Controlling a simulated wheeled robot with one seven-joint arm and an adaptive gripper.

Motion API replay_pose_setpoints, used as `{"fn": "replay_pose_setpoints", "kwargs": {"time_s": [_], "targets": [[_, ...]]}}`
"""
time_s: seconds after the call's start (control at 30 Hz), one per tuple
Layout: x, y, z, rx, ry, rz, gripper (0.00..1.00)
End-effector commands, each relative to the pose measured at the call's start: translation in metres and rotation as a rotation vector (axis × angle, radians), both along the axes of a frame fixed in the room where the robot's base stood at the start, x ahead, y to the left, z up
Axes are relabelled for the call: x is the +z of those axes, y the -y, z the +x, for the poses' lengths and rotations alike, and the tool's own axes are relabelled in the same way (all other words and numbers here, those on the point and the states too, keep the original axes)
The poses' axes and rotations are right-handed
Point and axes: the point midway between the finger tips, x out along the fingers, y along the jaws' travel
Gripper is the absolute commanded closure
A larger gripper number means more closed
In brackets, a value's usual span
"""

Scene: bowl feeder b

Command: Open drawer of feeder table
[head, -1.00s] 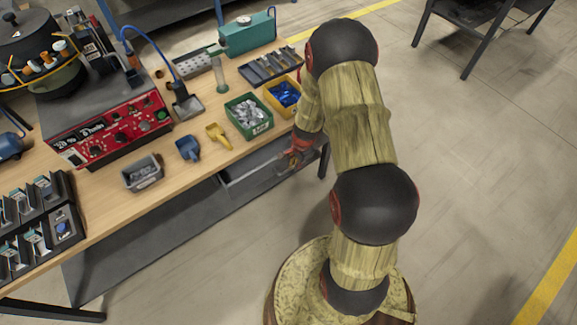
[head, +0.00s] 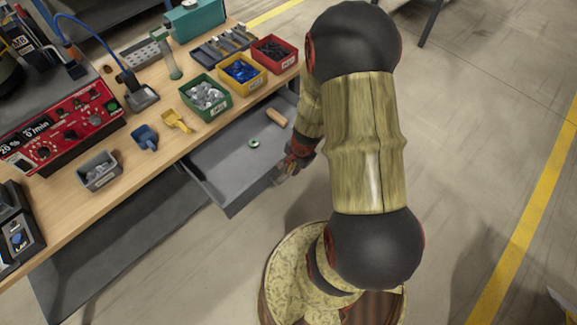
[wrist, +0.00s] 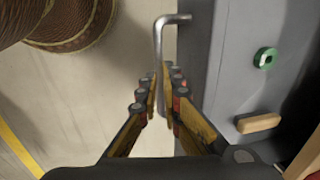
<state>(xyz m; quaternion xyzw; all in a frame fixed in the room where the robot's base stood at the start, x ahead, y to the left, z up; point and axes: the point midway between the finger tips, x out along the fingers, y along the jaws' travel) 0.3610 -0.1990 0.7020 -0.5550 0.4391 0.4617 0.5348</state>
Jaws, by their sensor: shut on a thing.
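The grey drawer (head: 222,158) of the feeder table (head: 88,208) is pulled out under the tabletop in the head view. Inside it lie a green ring (head: 254,143) and a wooden-coloured piece (head: 277,117). My gripper (head: 287,170) is at the drawer's front. In the wrist view the drawer (wrist: 225,75) is on the right, with its bent metal handle (wrist: 160,45) running down between the fingers of my gripper (wrist: 162,88), which is shut on it. In the head view the handle is mostly hidden by my gripper.
On the tabletop stand green (head: 207,97), yellow (head: 242,72) and red (head: 274,54) bins, a grey bin (head: 99,171), two scoops and a red control box (head: 65,125).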

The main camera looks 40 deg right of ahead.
Motion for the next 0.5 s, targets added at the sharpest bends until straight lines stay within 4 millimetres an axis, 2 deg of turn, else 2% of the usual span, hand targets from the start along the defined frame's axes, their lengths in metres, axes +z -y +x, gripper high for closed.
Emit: {"fn": "replay_pose_setpoints", "kwargs": {"time_s": [0.37, 0.4, 0.5], "targets": [[-0.0035, -0.0018, -0.0048, 0.001, -0.007, 0.004, 1.00], [-0.0035, -0.0019, -0.0048, 0.001, -0.007, 0.004, 0.92], [-0.0033, -0.0018, -0.0045, 0.001, -0.006, 0.004, 0.86]]}}
